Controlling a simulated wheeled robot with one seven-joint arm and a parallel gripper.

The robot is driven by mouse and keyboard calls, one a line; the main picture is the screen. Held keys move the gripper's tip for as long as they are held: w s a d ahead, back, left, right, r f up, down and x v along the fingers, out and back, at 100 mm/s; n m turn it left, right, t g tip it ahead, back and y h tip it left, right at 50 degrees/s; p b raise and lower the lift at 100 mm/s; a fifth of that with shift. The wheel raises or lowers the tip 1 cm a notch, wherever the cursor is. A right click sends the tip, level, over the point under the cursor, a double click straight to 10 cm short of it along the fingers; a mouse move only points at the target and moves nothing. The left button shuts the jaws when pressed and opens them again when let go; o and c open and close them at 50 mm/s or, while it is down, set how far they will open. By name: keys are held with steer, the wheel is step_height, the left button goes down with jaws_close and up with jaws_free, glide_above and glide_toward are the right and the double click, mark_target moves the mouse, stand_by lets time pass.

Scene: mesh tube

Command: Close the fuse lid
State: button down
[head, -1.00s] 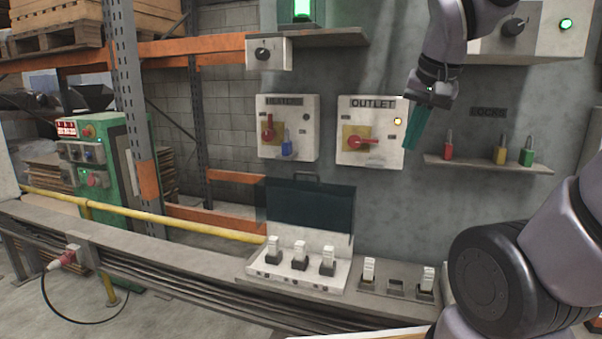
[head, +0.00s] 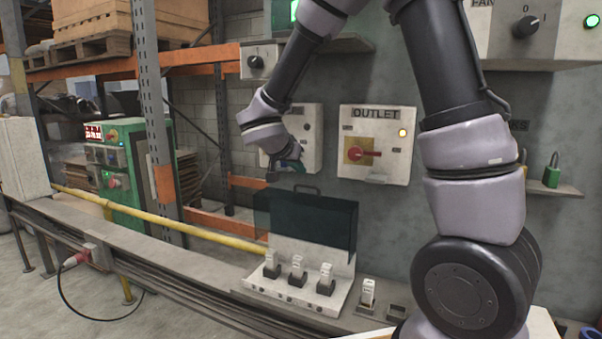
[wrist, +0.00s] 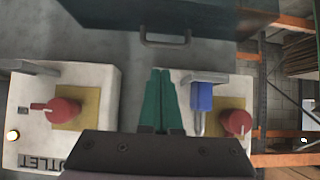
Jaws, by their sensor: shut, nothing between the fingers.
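The fuse lid (head: 305,218) is a dark, see-through teal panel standing upright, open, at the back of the white fuse box (head: 300,280). Its handle (head: 307,189) is on the top edge. Several white fuses (head: 298,265) stand in the box in front of it. In the wrist view the lid (wrist: 165,14) and its handle (wrist: 165,41) cross the top of the picture. My gripper (wrist: 160,72) has its green fingers shut together and empty, pointing towards the handle with a gap between. In the head view my gripper (head: 284,172) is just above the lid, its fingers hard to make out.
The outlet box (head: 376,145) with a red switch is on the wall to the right. Another switch box (wrist: 215,105) with a blue padlock (wrist: 202,97) is behind my gripper. A yellow pipe (head: 160,222) runs along the left. A shelf with a green padlock (head: 551,170) is at right.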

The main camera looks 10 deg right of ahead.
mark_target(309, 186)
steer(key=x, duration=0.8)
steer(key=shift+w+d+f, duration=0.15)
steer(key=shift+d+f, duration=0.05)
steer(key=shift+d, duration=0.05)
steer(key=shift+a, duration=0.1)
